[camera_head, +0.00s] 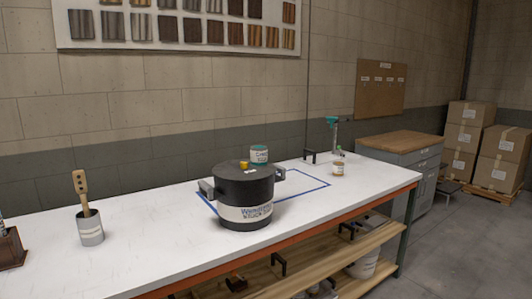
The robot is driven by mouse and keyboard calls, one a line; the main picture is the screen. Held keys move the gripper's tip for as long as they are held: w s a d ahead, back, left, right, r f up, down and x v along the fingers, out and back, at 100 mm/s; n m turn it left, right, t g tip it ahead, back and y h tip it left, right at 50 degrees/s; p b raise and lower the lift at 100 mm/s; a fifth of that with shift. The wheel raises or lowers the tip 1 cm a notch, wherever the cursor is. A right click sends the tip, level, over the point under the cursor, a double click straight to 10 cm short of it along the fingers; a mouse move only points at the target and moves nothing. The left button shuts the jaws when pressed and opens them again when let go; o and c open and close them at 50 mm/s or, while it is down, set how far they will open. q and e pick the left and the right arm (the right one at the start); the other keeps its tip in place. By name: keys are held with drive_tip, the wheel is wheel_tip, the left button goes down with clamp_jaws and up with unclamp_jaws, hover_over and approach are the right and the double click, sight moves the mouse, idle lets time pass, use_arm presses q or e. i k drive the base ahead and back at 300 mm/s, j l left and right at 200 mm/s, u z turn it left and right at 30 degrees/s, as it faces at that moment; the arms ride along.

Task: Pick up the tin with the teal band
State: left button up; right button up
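A small tin with a teal band (259,155) and a pale label stands on the white workbench (130,235), behind a large black pot. The pot hides the lower part of the tin. The black pot (242,187) has a yellow knob, two side handles and a white lettered label. Neither of my grippers shows in the head view.
A blue outline (322,187) marks the bench around the pot. A grey cup with a wooden tool (90,230) and a brown box (10,249) are left. The bench between cup and pot is clear.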

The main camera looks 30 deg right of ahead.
sight(258, 153)
drive_tip(key=i+l, duration=0.15)
drive_tip(key=l, duration=0.2)
drive_tip(key=i+l, duration=0.1)
drive_tip(key=l, duration=0.25)
drive_tip(key=i+l, duration=0.15)
drive_tip(key=l, duration=0.25)
drive_tip(key=i+l, duration=0.1)
drive_tip(key=l, duration=0.25)
drive_tip(key=i+l, duration=0.15)
drive_tip(key=l, duration=0.2)
drive_tip(key=i+l, duration=0.1)
drive_tip(key=l, duration=0.25)
drive_tip(key=i+l, duration=0.15)
drive_tip(key=l, duration=0.2)
